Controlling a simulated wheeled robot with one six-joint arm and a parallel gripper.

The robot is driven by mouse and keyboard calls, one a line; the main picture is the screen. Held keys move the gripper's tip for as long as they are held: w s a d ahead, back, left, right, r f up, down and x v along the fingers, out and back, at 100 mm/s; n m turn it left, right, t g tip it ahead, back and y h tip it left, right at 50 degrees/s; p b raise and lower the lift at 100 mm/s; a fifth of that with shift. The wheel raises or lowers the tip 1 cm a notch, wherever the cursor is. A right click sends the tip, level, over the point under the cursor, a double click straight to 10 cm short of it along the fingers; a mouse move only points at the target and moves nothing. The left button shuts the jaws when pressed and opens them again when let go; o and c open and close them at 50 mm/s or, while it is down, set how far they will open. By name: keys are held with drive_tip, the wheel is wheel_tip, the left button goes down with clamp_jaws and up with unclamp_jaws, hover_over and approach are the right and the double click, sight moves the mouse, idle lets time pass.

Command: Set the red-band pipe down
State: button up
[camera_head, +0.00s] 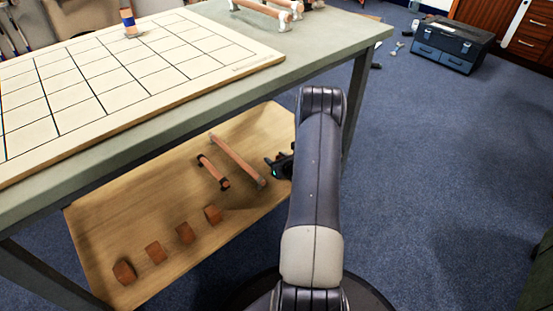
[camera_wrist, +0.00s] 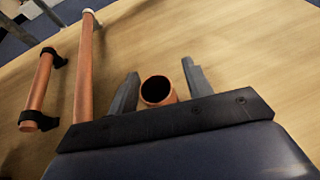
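My gripper (camera_wrist: 160,68) is low over the wooden shelf, with its fingers apart around a copper pipe (camera_wrist: 166,98). The pipe's open end faces the wrist camera. A gap shows at its right side; the left finger is very close to it. No red band shows, so I cannot confirm that this is the red-band pipe. Its lower part is hidden, so I cannot tell whether it rests on the shelf. In the head view my gripper (camera_head: 281,167) is at the shelf's right side, partly behind my arm, and the pipe between its fingers is hidden.
The shelf (camera_head: 115,217) holds a long copper pipe (camera_head: 237,160), a shorter one with black clips (camera_head: 213,172) and several short copper pieces (camera_head: 185,232). The bench (camera_head: 325,38) overhangs it, bearing a gridded board (camera_head: 90,75) with a blue-band pipe (camera_head: 129,22). A toolbox (camera_head: 452,45) stands on the floor.

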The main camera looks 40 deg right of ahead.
drive_tip(key=shift+r, duration=0.1)
drive_tip(key=shift+s+r+p, duration=0.15)
drive_tip(key=shift+r+p, duration=0.05)
drive_tip(key=shift+p, duration=0.15)
drive_tip(key=p+v, duration=0.3)
drive_tip(key=v, duration=0.8)
drive_tip(key=shift+s, duration=0.3)
